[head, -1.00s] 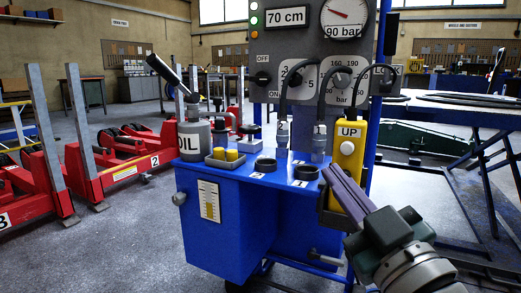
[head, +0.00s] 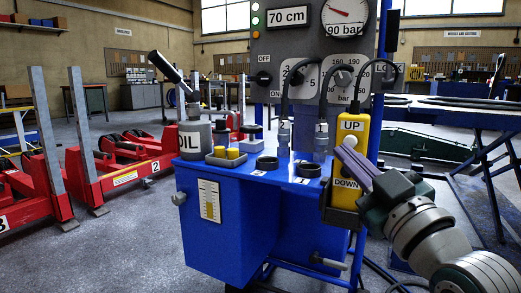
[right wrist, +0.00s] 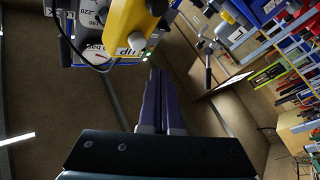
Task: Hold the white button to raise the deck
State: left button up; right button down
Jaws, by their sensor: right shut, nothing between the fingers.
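The yellow control pendant (head: 352,130) stands in a dark holder at the right of the blue hydraulic unit, with UP and DOWN labels. My right gripper (head: 342,150) is shut and empty, its purple fingertips in front of the pendant between the labels. They hide the white button in the head view. In the right wrist view the white button (right wrist: 137,40) shows on the pendant beside the UP label, with the fingertips (right wrist: 158,72) close by. I cannot tell whether they touch it. A dark raised platform (head: 455,112) on blue legs, possibly the deck, is at the right. My left gripper is not in view.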

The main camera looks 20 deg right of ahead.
aim_at(350, 142)
jog(key=shift+w+d+b, duration=0.3)
jog(key=shift+w+d, duration=0.55)
jog(key=shift+d, duration=0.15)
dwell(0.8)
dwell(0.6)
jog(key=shift+w+d, duration=0.3)
jog(key=shift+d, duration=0.05)
